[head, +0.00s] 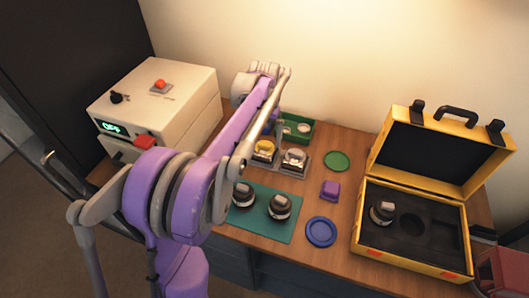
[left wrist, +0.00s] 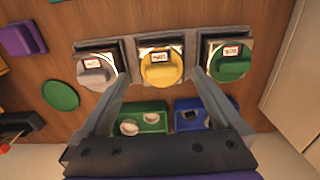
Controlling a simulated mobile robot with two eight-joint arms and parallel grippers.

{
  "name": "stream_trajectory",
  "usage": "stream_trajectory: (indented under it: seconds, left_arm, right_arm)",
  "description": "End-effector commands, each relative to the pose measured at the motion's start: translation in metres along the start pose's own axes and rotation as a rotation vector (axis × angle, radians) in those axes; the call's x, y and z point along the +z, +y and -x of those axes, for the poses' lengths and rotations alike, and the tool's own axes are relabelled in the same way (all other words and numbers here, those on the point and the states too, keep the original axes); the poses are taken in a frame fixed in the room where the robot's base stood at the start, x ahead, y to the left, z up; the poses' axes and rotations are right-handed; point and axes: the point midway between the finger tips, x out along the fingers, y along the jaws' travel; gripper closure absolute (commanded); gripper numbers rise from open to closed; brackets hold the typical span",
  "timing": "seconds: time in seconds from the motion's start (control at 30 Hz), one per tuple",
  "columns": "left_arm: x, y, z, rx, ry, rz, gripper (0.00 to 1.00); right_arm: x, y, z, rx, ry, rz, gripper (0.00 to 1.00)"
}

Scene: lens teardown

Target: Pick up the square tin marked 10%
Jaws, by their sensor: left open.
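Three square tins stand side by side in a grey holder in the left wrist view. One has a grey lid (left wrist: 97,72), the middle one a yellow lid (left wrist: 160,70) and the third a green lid (left wrist: 230,62). Each has a small label, too small to read, so I cannot tell which is marked 10%. The head view shows the yellow-lidded tin (head: 264,148) and the grey-lidded tin (head: 294,158); my arm hides the green one. My left gripper (left wrist: 158,82) is open and empty, its fingertips on either side of the yellow-lidded tin. My right gripper is out of view.
A green bin (head: 303,125) stands behind the tins, with a blue bin (left wrist: 190,116) beside it. A teal mat (head: 262,228) with dark lens parts lies in front. A purple block (head: 330,190), green disc (head: 337,160), blue ring (head: 321,232) and open yellow case (head: 458,262) lie right.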

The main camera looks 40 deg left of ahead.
Motion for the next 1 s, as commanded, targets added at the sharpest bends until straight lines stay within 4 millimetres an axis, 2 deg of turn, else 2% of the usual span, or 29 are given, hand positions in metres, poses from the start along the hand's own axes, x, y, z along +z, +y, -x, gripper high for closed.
stream_trajectory:
  seconds: [0.3,0.63,1.0]
  left_arm:
    - [-0.006,-0.002,-0.043,0.0,0.001,0.0,0.0]
    - [-0.006,-0.002,-0.05,0.0,0.001,0.0,0.02]
    - [-0.006,-0.002,-0.049,0.0,0.001,0.0,0.68]
  right_arm:
    - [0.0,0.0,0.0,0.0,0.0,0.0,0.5]
    - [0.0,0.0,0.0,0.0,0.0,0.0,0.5]
    - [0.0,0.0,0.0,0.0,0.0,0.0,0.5]
